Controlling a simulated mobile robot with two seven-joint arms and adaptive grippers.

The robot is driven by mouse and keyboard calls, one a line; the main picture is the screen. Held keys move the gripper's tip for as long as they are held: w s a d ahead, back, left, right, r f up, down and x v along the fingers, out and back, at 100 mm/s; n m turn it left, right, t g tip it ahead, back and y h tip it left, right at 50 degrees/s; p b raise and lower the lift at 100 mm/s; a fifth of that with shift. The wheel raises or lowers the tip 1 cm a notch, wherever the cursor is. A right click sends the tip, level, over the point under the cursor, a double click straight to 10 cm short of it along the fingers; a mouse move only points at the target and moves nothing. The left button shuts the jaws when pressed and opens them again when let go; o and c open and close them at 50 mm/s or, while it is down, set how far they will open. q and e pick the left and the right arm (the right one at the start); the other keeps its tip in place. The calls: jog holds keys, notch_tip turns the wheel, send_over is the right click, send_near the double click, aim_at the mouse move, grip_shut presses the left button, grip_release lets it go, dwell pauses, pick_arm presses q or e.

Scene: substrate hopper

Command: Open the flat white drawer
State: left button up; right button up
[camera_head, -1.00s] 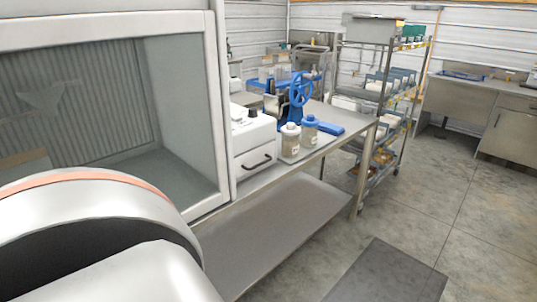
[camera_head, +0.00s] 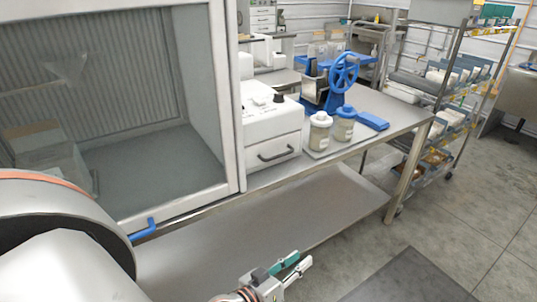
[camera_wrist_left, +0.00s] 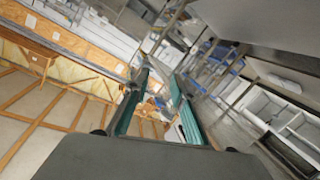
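The flat white drawer (camera_head: 272,142) is the low front of a white box-shaped machine on the steel bench. It has a dark bar handle (camera_head: 276,153) and looks closed. My left gripper (camera_head: 293,266) is low in the head view, nearer to me than the bench and below the drawer in the picture. Nothing touches the handle. The left wrist view shows the two green-padded fingers (camera_wrist_left: 157,108) apart with nothing held between them. I cannot make out the drawer for sure in that view. My right gripper does not show.
Two lidded jars (camera_head: 321,132) and a blue hand-wheel device (camera_head: 342,77) stand right of the machine on the steel bench (camera_head: 395,108). A glass-fronted cabinet (camera_head: 226,95) stands left. A lower shelf (camera_head: 240,235) runs beneath. A wire rack (camera_head: 447,90) stands beyond.

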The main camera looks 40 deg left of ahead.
pick_arm(q)
jog(key=w+a+r+n+t+y, duration=0.3)
jog(key=w+a+r+n+y, duration=0.2)
jog(key=w+a+r+n, duration=0.6)
jog(key=n+y, duration=0.5)
jog(key=n, duration=0.2)
send_near(278, 157)
jog(key=w, duration=0.3)
jog(key=shift+g, duration=0.4)
jog(key=x, duration=0.5)
jog(key=a+x, duration=0.1)
jog(key=x, duration=0.1)
jog(key=shift+w+a+r, duration=0.1)
jog(key=shift+r, duration=0.3)
grip_shut()
